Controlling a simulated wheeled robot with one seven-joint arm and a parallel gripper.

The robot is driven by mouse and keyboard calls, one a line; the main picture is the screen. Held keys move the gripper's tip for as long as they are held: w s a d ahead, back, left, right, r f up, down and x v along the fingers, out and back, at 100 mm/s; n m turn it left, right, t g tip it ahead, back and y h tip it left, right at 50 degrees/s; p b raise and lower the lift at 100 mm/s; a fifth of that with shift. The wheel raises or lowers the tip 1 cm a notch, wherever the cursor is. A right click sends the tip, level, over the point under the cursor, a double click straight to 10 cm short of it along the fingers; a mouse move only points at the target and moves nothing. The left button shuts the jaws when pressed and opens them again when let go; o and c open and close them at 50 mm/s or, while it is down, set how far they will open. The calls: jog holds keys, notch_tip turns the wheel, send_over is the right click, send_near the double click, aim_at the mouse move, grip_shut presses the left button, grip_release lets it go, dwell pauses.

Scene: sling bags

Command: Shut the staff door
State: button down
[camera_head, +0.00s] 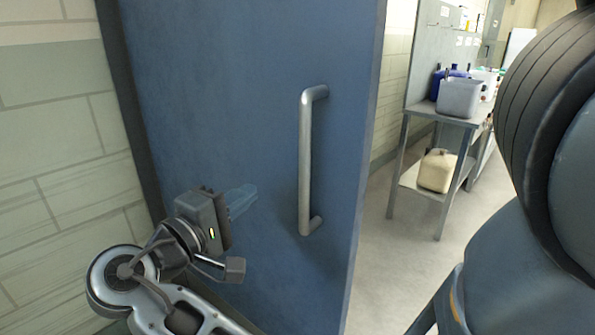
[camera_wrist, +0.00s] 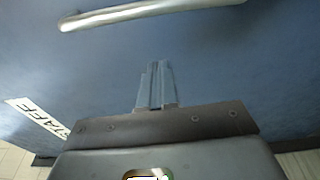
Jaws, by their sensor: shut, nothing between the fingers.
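The staff door (camera_head: 260,60) is a blue door standing ajar, with an open gap along its right edge in the head view. A vertical metal bar handle (camera_head: 305,160) is fixed near that edge; it also shows across the top of the wrist view (camera_wrist: 150,12). A white "STAFF" sign (camera_wrist: 38,117) shows at the left of the wrist view. My gripper (camera_head: 243,200) is shut and empty, left of the handle and apart from it. Its fingers (camera_wrist: 156,85) point at the door face; I cannot tell whether the tips touch it.
A pale tiled wall (camera_head: 60,130) stands left of the door. Through the gap is a room with a metal table (camera_head: 425,115) holding a grey bin (camera_head: 460,97), with a beige canister (camera_head: 437,170) on its lower shelf. The floor (camera_head: 405,250) beyond the door edge is clear.

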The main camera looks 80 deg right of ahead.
jog(key=r+m+g, duration=0.1)
jog(key=m+g, duration=0.1)
jog(key=p, duration=0.1)
send_near(297, 162)
jog(key=shift+y, duration=0.4)
jog(key=s+d+r, duration=0.1)
jog(key=s+d, duration=0.2)
jog(key=s+d+r, duration=0.1)
jog(key=s+d, duration=0.1)
jog(key=shift+s+r, duration=0.1)
jog(key=shift+r, duration=0.25)
